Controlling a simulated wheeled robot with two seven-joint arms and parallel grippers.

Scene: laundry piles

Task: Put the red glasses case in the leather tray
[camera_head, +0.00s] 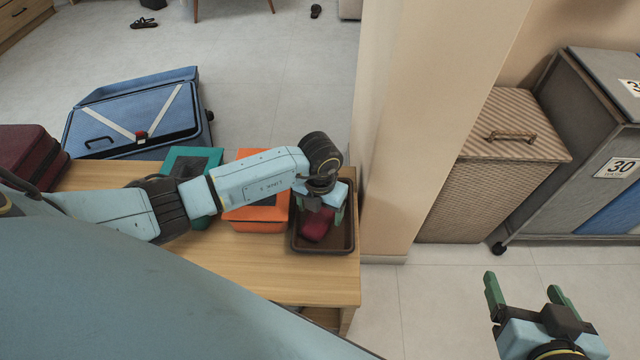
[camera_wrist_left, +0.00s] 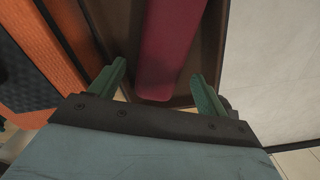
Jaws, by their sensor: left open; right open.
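The red glasses case (camera_head: 317,226) lies inside the brown leather tray (camera_head: 350,245) at the right end of the wooden table. In the left wrist view the case (camera_wrist_left: 170,45) runs lengthwise along the tray floor, beside the tray's side wall (camera_wrist_left: 214,40). My left gripper (camera_head: 325,212) is open above the tray. Its two green fingers (camera_wrist_left: 158,92) stand apart on either side of the near end of the case, without gripping it. My right gripper (camera_head: 528,290) is open and empty over the floor at the lower right.
An orange box (camera_head: 262,222) stands just left of the tray, with a teal box (camera_head: 180,162) further left. A blue open suitcase (camera_head: 135,115) lies behind the table. A wall pillar (camera_head: 415,130) rises right of the tray. The table front (camera_head: 270,275) is clear.

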